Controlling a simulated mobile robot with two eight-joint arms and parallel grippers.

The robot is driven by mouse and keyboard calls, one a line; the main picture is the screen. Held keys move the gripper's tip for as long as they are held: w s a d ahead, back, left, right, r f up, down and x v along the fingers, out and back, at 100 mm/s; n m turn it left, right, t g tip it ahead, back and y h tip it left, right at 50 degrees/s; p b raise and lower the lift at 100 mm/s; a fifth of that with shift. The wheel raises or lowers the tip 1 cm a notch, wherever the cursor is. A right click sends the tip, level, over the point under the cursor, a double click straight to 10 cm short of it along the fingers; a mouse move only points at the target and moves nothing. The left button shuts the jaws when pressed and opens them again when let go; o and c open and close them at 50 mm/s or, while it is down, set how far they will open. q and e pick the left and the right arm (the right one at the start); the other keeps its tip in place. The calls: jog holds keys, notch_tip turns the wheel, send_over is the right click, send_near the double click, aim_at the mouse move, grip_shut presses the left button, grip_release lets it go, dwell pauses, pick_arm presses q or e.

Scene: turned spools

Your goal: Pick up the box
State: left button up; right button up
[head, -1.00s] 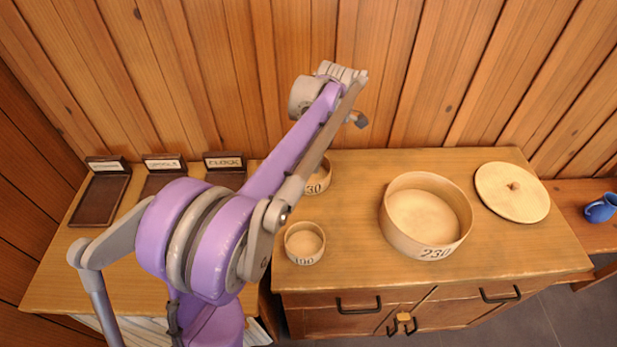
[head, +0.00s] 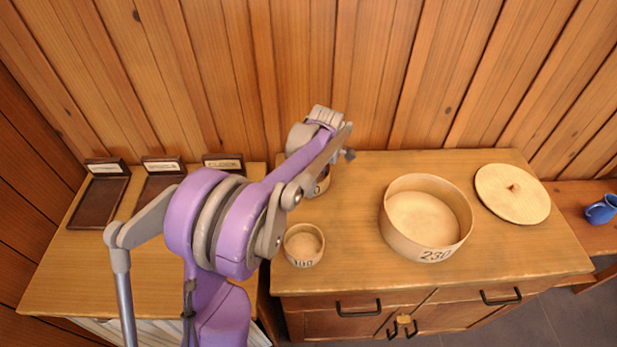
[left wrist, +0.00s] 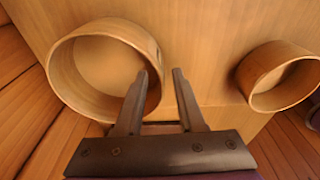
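Several round, open wooden boxes stand on the cabinet top: a large one marked 230 (head: 425,250), a small one marked 100 (head: 304,246), and one by the wall (head: 322,186), mostly hidden behind my left arm. My left gripper (head: 349,155) is beside that hidden box, near the back wall. In the left wrist view two open boxes show, a bigger one at left (left wrist: 75,75) and a smaller one at right (left wrist: 280,77), cut by the edge. The gripper's fingers (left wrist: 160,74) are apart with nothing between them; the left finger overlaps the bigger box's wall. Contact cannot be told.
Dark labelled trays (head: 98,201) lie on the left surface. A blue mug (head: 601,209) stands at far right. The plank wall is close behind.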

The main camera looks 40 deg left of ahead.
pick_arm(q)
grip_shut()
dwell(1.4)
